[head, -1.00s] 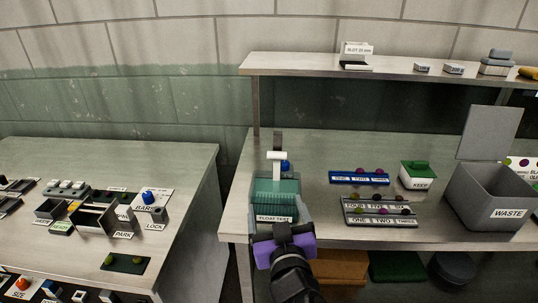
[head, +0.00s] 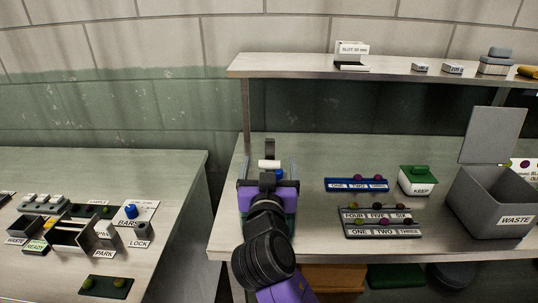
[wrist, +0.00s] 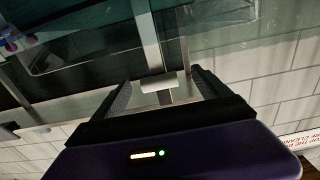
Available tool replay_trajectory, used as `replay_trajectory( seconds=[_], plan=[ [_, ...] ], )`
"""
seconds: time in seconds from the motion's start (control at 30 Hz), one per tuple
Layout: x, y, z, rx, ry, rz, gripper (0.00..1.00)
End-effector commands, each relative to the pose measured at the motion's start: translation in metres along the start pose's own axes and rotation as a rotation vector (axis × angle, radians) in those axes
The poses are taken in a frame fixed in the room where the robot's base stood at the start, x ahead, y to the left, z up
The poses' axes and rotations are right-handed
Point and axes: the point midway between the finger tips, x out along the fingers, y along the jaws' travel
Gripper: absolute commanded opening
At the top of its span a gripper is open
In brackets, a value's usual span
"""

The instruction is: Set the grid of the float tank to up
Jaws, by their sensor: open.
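The float tank (head: 291,224) stands at the left front of the right-hand bench, mostly hidden behind my arm in the head view. Its white crossbar handle (head: 269,164) shows in front of a dark upright post (head: 269,148) at the tank's back. A blue knob (head: 280,173) is just below the handle. My gripper (head: 268,166) is open over the tank, one finger on each side of the handle. In the wrist view the white handle (wrist: 159,83) lies between the fingertips, apart from both. The grid itself is hidden, so its height cannot be told.
To the right are a blue rack (head: 357,186), a grey rack (head: 384,231), a KEEP box (head: 418,181) and a grey WASTE bin (head: 489,208). A shelf (head: 300,66) runs above the bench's back. Another bench (head: 160,172) stands left across a gap.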

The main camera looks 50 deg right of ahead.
Motion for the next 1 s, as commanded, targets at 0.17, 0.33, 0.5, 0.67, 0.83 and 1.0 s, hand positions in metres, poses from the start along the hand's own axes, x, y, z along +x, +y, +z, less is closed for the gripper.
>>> replay_trajectory(
  seconds=[0.17,0.33,0.5,0.67,0.83,1.0],
  plan=[
    [0.025,0.000,-0.001,-0.001,0.000,0.001,0.86],
    [0.037,0.000,0.000,0.000,0.000,-0.001,0.86],
    [0.039,0.000,0.000,-0.001,0.000,-0.001,0.86],
    [0.039,0.000,0.000,0.000,0.000,-0.001,0.79],
    [0.039,0.000,0.000,0.000,0.000,-0.001,0.45],
    [0.038,0.000,0.000,-0.001,0.000,-0.001,0.12]
  ],
)
